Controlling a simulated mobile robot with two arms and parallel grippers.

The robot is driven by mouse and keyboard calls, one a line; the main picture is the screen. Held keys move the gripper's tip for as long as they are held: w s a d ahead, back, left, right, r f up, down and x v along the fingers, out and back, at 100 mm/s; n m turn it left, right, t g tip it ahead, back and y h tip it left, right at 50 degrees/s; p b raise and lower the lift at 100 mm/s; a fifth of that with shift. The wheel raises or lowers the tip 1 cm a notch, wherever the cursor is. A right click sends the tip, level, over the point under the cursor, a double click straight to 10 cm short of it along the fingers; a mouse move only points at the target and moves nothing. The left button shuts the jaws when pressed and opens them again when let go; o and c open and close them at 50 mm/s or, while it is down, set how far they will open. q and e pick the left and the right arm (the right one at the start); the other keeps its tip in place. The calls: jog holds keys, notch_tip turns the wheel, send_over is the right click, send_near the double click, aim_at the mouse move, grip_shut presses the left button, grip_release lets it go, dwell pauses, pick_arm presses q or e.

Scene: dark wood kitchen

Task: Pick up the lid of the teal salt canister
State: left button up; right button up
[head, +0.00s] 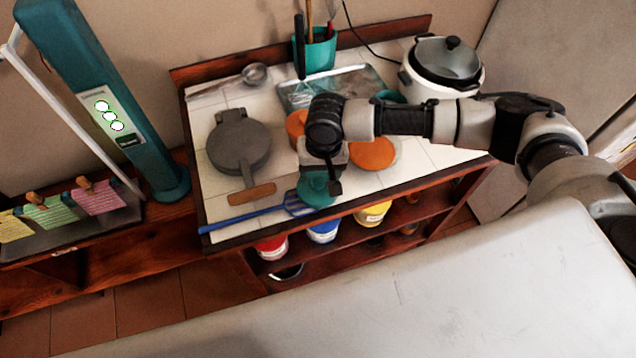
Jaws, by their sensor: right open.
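A round teal thing (317,190), apparently the teal salt canister with its lid, stands near the front edge of the tiled counter. My right gripper (322,182) is directly over it, pointing down. The gripper hides the top and back of the teal thing, so I cannot tell lid from body or whether the fingers touch it. The right gripper is open. My right arm reaches in from the right across the counter. My left gripper is not in view.
A blue slotted spatula (250,217) lies left of the teal thing. A grey round press (238,145) with a wooden handle is farther left. An orange disc (372,153) lies right of the gripper. A rice cooker (440,68) and teal utensil pot (318,50) stand behind. Colored containers (322,231) sit on the shelf below.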

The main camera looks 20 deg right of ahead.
aim_at(319, 182)
notch_tip(319, 182, down, 4)
jog(key=shift+a+f+p, duration=0.1)
jog(key=shift+f+p, duration=0.05)
jog(key=shift+p, duration=0.3)
jog(key=c, duration=1)
